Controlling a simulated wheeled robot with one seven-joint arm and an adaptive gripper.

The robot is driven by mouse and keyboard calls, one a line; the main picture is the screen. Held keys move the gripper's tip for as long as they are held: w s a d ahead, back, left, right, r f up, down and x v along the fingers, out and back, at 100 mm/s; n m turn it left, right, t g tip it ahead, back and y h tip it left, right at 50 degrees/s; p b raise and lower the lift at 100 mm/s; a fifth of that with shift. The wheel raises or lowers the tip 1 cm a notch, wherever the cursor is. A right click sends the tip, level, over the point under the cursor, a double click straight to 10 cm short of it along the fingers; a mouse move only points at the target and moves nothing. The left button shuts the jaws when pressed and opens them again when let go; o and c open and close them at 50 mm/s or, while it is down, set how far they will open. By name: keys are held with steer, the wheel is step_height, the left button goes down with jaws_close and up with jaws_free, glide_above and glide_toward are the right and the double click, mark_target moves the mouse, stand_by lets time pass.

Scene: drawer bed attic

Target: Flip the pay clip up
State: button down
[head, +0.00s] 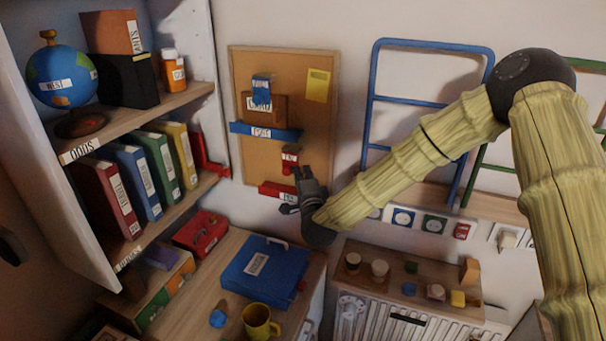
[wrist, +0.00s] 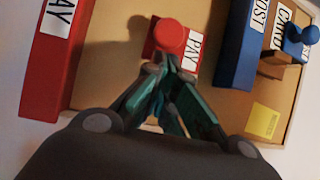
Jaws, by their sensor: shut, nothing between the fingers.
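The red pay clip (head: 290,158) is on the cork board (head: 325,130), above a red bar (head: 270,188). In the wrist view the clip shows a round red knob (wrist: 171,36) and a white "PAY" label. My gripper (head: 300,175) is shut and empty, just below the clip in the head view. In the wrist view my gripper's fingertips (wrist: 170,65) are together close beside the knob and overlap the clip's edge; I cannot tell whether they touch it. Part of the clip is hidden behind the fingers.
A blue "POST" bar (head: 265,132) and a blue clip (head: 260,90) over a brown card holder sit higher on the board. A yellow note (head: 318,85) is at the upper right. A blue case (head: 265,268) and yellow mug (head: 260,320) stand on the desk below.

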steer(key=shift+s+a+r+m+g+p, duration=0.15)
steer(key=shift+s+m+g+p, duration=0.15)
steer(key=shift+g, duration=0.3)
steer(key=shift+s+r+m+g+p, duration=0.15)
steer(key=shift+m+g+p, duration=0.2)
steer(key=shift+g, duration=0.25)
steer(key=shift+s, duration=0.1)
stand_by(1.2)
